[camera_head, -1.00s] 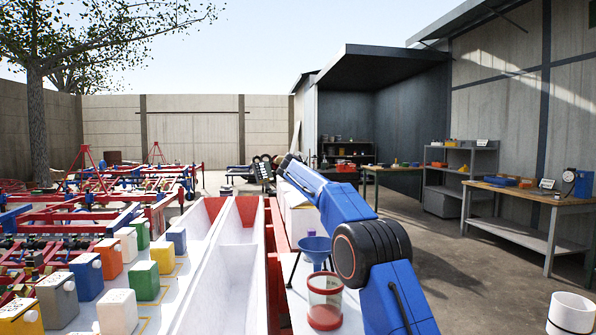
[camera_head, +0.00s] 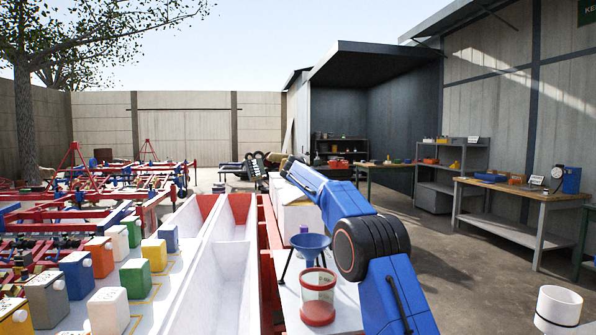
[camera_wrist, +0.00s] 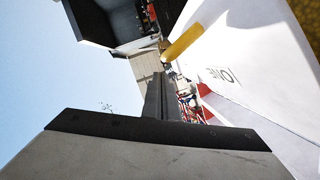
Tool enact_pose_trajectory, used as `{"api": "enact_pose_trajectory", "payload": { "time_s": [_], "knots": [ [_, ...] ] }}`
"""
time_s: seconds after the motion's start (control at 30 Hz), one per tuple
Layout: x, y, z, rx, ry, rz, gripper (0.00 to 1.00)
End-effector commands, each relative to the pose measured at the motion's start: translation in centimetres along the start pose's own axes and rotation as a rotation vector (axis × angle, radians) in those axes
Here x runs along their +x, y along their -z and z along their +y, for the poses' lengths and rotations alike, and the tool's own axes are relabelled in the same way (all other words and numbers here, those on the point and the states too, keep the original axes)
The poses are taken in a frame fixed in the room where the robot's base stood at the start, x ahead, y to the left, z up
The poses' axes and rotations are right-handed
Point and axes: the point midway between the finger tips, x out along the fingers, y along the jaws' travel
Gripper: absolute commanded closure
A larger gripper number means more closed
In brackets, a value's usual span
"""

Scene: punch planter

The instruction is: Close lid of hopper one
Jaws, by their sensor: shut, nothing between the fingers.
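A white box-like housing (camera_head: 298,218), likely a hopper, stands beyond the funnel and is partly hidden by my arm. In the wrist view, a large white panel (camera_wrist: 245,75) with a small dark marking fills the upper right. A yellow rounded bar (camera_wrist: 183,43) lies at its edge, close to my fingertips. I cannot tell which part is the lid or how far it stands open. My gripper (camera_wrist: 160,78) is shut and empty; its dark fingers point up the wrist view beside the panel.
Long white troughs (camera_head: 222,283) run left of my arm. A blue funnel (camera_head: 311,243) and a clear container with red contents (camera_head: 318,300) stand close beside my arm. Several coloured boxes (camera_head: 76,275) are at left. Open floor (camera_head: 450,255) lies right, before a workbench (camera_head: 520,198).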

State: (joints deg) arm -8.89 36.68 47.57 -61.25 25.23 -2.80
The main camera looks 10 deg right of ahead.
Motion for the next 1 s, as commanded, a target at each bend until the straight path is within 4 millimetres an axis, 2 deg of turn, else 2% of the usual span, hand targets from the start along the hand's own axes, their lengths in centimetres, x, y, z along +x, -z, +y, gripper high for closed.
{"api": "enact_pose_trajectory", "payload": {
  "time_s": [0.37,0.9,1.0],
  "knots": [
    [0.2,-0.7,-0.1,0.044,0.012,-0.001,1.0],
    [1.5,-5.8,-1.8,0.38,0.099,-0.002,1.0],
    [1.7,-6.5,-2.3,0.401,0.106,-0.002,1.0]
  ]
}}
